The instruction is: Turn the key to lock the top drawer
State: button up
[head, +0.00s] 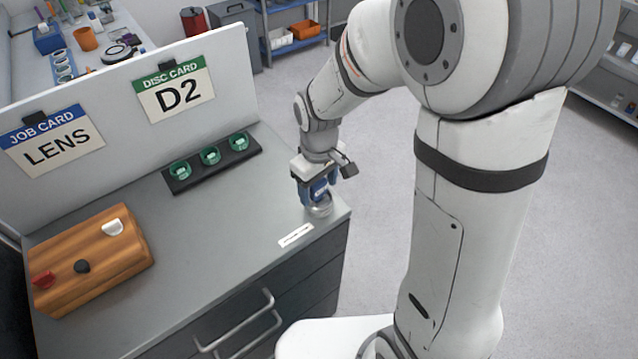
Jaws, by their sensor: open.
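The grey cabinet has dark drawer fronts facing the bottom right, and the top drawer (292,272) lies just under the worktop edge, looking closed. Two bar handles show on the fronts, the upper one (240,318) nearest the worktop. I cannot make out a key or a lock in this view. My gripper (319,196) points down over the worktop's right corner, with blue fingers, and is open. A small round silvery thing (321,210) shows right at the fingertips; whether they touch it is unclear.
On the worktop (215,235) are a wooden box (95,255) with white, black and red knobs, a dark rack (213,163) with green-rimmed discs, and a white label strip (296,235). A panel behind carries LENS (52,145) and D2 (175,92) cards. Floor at right is clear.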

notch_tip(320, 180, up, 8)
jog(key=shift+f, duration=0.1)
dwell(0.4)
notch_tip(320, 180, up, 8)
jog(key=p, duration=0.5)
dwell(0.6)
dwell(0.3)
jog(key=s+d+r+m+t+b, duration=0.1)
jog(key=s+d+r+m+t, duration=0.1)
jog(key=s+d+m, duration=0.6)
jog(key=s+d+t, duration=0.1)
jog(key=s+d, duration=0.3)
jog(key=shift+s+d+r, duration=0.15)
jog(key=shift+s+r, duration=0.15)
jog(key=shift+s, duration=0.1)
